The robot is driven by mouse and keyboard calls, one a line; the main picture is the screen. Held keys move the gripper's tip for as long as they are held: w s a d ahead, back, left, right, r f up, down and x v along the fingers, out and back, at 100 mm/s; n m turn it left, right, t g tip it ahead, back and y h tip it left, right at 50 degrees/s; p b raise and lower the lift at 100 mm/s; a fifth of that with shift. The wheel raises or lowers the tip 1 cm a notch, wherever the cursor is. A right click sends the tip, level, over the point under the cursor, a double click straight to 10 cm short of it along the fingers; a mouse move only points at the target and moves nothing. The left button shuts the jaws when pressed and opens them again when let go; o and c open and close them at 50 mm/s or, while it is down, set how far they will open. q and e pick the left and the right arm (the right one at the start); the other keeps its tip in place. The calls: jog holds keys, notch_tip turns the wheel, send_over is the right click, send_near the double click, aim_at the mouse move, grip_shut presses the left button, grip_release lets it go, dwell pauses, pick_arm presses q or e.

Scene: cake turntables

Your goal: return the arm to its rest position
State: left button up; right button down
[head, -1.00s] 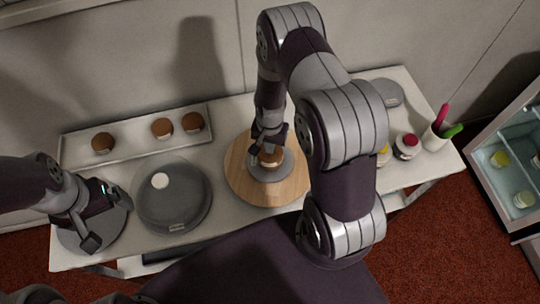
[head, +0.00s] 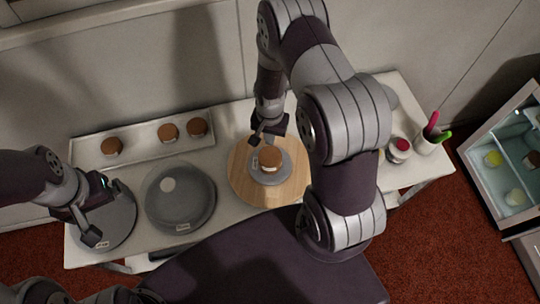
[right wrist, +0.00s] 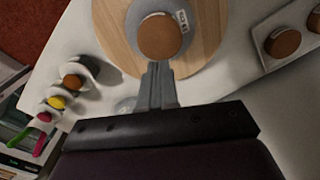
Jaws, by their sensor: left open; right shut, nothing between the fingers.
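My right gripper (head: 266,136) is shut and empty, just behind a small brown-topped cake (head: 270,156). The cake stands on a grey disc (head: 270,175) on a round wooden board (head: 242,180). In the right wrist view the shut fingers (right wrist: 157,82) point at the cake (right wrist: 160,37), apart from it as far as I can tell. My left gripper (head: 95,212) is open at the left end of the table, above a grey disc (head: 118,232). My right arm hides part of the table's right side.
A white tray (head: 140,143) holds several brown-topped cakes at the back left. A grey turntable (head: 180,210) with a white spot stands left of the board.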

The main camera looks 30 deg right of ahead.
dwell(0.4)
jog(key=s+a+r+n+t+b, duration=0.1)
jog(key=s+a+r+n+b, duration=0.4)
jog(key=b, duration=0.9)
jog(key=s+r+n, duration=0.1)
jog(key=s+n, duration=0.2)
jog(key=s, duration=0.1)
jog(key=shift+r+n, duration=0.35)
jog(key=shift+n, duration=0.05)
jog(key=shift+s+a, duration=0.1)
jog(key=shift+a, duration=0.1)
